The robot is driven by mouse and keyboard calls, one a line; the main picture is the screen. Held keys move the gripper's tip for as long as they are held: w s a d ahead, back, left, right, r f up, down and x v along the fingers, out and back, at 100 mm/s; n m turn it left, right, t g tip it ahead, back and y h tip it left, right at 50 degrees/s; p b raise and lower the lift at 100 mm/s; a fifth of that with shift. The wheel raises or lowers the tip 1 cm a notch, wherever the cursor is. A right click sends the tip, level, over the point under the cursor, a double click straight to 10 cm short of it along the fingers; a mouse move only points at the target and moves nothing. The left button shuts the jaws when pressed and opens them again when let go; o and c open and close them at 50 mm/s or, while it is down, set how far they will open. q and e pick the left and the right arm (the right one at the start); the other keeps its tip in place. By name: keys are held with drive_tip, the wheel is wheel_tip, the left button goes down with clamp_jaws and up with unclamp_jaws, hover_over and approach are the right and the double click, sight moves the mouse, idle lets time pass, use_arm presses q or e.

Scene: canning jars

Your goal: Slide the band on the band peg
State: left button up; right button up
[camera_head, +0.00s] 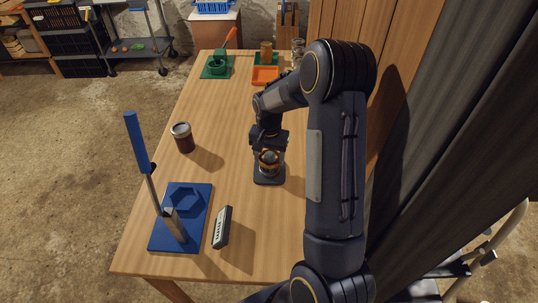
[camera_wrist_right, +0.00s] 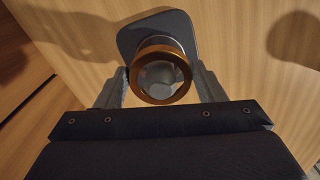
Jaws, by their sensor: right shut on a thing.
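My right gripper (camera_head: 268,154) points down over the band peg, whose dark grey base (camera_head: 269,178) stands on the table. The gripper is shut on the gold band (camera_wrist_right: 142,86), with a finger at each side of it. A pale rounded form, probably the peg's top (camera_wrist_right: 160,74), shows through the band's opening in the right wrist view. The band is over the peg, but how far down around it I cannot tell. The base (camera_wrist_right: 135,38) also shows behind the band. My left gripper is not in view.
A filled jar (camera_head: 183,138) stands left of the peg. A blue stand (camera_head: 200,230) with a tall blue-handled lever and a small grey-and-white object (camera_head: 222,227) are at the front. A green fixture (camera_head: 217,68) and an orange tray (camera_head: 265,76) are at the back. The middle is clear.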

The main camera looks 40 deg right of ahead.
drive_tip(key=shift+f+b, duration=0.45)
drive_tip(key=shift+f, duration=0.2)
drive_tip(key=shift+f, duration=0.15)
idle(0.6)
